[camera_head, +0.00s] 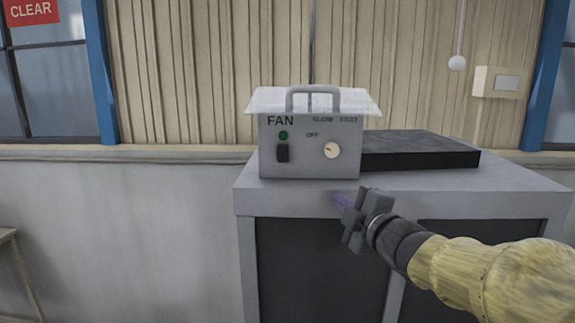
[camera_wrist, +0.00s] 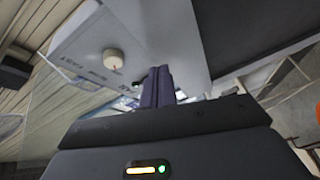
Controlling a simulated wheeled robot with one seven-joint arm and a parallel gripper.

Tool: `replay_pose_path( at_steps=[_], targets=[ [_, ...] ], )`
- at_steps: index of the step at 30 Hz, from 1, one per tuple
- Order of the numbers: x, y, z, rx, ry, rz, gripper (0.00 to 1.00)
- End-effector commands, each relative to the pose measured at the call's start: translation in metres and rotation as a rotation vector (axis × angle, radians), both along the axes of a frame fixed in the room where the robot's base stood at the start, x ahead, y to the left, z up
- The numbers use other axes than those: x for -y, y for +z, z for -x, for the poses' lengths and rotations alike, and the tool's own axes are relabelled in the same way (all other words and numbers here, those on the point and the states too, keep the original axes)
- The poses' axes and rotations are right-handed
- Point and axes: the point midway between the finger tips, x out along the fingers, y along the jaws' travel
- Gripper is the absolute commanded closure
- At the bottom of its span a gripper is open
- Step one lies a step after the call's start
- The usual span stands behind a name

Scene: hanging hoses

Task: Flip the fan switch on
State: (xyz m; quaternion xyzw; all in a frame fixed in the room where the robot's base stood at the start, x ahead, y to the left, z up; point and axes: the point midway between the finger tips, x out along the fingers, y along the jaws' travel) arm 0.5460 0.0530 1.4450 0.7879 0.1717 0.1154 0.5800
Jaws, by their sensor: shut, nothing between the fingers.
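A grey fan control box (camera_head: 310,166) with a top handle stands on the cabinet. On its front, the black rocker switch (camera_head: 283,153) sits at the left, below a round green light (camera_head: 283,135). A cream dial (camera_head: 331,150) is to its right; its markings include OFF. Which way the switch is set is too small to tell. My gripper (camera_head: 343,201) is shut and empty, in front of the box, below and right of the switch. The wrist view shows the box face tilted, with the dial (camera_wrist: 115,59) beyond the closed purple fingers (camera_wrist: 157,86); I cannot clearly make out the switch there.
The grey cabinet (camera_head: 450,183) has dark front panels. A flat black slab (camera_head: 420,160) lies on top, right of the box. A white wall plate (camera_head: 497,82) and a hanging white ball (camera_head: 457,63) are at the right. Space left of the cabinet is mostly free.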

Motion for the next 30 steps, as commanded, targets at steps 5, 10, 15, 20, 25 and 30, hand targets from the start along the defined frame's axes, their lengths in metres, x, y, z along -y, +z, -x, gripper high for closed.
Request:
replay_pose_path(
  at_steps=[5,10,15,20,25,30],
  targets=[
    [-0.035,0.048,0.025,0.302,0.235,0.222,1.00],
    [-0.045,0.060,0.037,0.392,0.310,0.292,1.00],
    [-0.046,0.061,0.037,0.392,0.311,0.292,1.00],
    [-0.047,0.061,0.036,0.390,0.310,0.290,1.00],
    [-0.056,0.065,0.026,0.389,0.314,0.288,1.00],
    [-0.074,0.070,0.007,0.387,0.313,0.289,1.00]
  ],
)
